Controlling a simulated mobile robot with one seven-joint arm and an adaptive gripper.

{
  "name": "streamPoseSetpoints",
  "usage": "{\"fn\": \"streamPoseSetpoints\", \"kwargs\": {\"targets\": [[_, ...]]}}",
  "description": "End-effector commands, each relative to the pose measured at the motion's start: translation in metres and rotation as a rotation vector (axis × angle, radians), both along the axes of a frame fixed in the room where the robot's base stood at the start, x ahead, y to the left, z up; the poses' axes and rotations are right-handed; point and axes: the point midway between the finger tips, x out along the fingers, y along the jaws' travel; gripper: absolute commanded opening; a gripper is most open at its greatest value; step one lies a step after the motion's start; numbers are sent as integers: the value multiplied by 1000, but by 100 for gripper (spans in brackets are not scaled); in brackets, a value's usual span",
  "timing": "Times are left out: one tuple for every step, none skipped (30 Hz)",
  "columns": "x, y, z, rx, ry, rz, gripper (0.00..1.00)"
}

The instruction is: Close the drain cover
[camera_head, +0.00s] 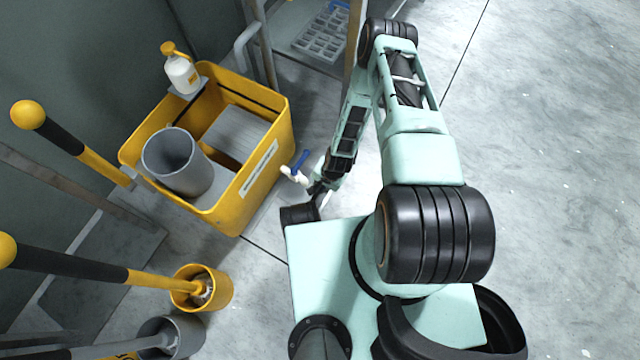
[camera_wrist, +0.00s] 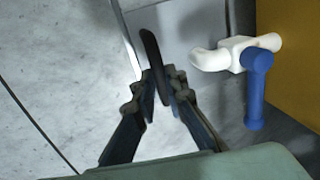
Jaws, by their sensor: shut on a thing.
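My gripper (camera_wrist: 158,84) has its two fingers closed around a thin dark piece (camera_wrist: 152,50). It looks long with a rounded end and points away from the wrist. I cannot tell whether this piece is the drain cover or its handle. A white tap with a blue lever (camera_wrist: 256,90) sticks out from a yellow wall, just right of my fingers and apart from them. In the head view the tap (camera_head: 296,169) is at the front right of the yellow tub (camera_head: 281,140). My gripper (camera_head: 318,195) is low beside it, and its fingertips are mostly hidden.
A grey cylinder (camera_head: 176,162) and a white bottle with a yellow pump (camera_head: 182,73) are at the tub. Yellow-and-black handles and a small yellow pot (camera_head: 220,289) stand lower left. A rack with a white grid tray (camera_head: 322,36) is behind. The floor at right is clear.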

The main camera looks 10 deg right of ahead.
Motion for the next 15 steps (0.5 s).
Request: {"fn": "streamPoseSetpoints", "kwargs": {"targets": [[5, -4, 0, -6, -11, -2, 0], [5, -4, 0, -6, -11, -2, 0], [6, -4, 0, -6, -11, -3, 0], [6, -4, 0, -7, -12, -3, 0], [6, -4, 0, -7, -12, -3, 0], [7, -5, 0, -7, -13, -3, 0], [7, -5, 0, -7, -13, -3, 0], [7, -5, 0, -7, -14, -3, 0], [7, -5, 0, -7, -14, -3, 16], [7, -5, 0, -7, -14, -4, 19], [7, -5, 0, -7, -13, -4, 22], [6, -4, 0, -7, -12, -3, 26], [6, -4, 0, -6, -11, -3, 29], [5, -4, 0, -6, -11, -2, 29], [5, -3, 0, -5, -10, -2, 29]]}}
